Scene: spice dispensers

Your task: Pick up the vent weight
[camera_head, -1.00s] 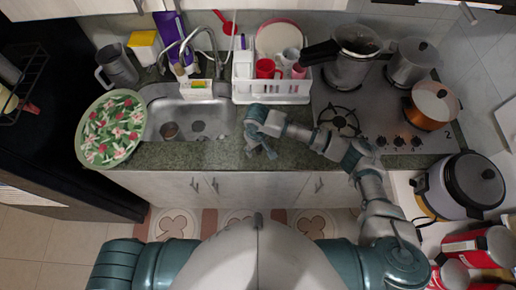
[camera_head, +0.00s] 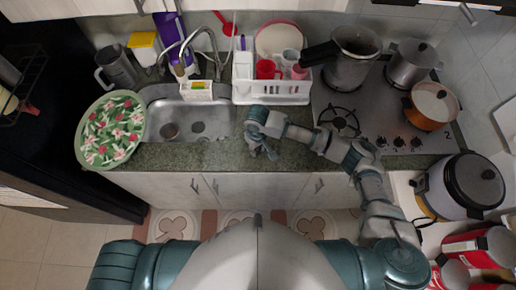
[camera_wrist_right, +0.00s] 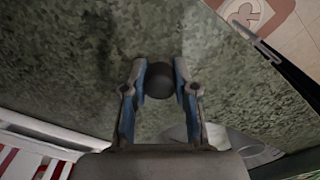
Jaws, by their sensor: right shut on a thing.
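The vent weight is a small dark round piece (camera_wrist_right: 159,81) in the right wrist view. It sits between the two fingertips of my right gripper (camera_wrist_right: 160,84), which is shut on it. In the head view my right gripper (camera_head: 262,152) is over the green stone counter, between the sink and the stove; the weight is too small or hidden to make out there. I cannot tell whether the weight still touches the counter. My left gripper is not in view.
The green counter (camera_head: 190,157) around the gripper is clear. The sink (camera_head: 215,128) lies to its left and a white dish rack (camera_head: 272,94) behind it. The stove (camera_head: 385,118) holds several pots, with a pressure cooker (camera_head: 351,60) at the back. A rice cooker (camera_head: 462,184) stands at right.

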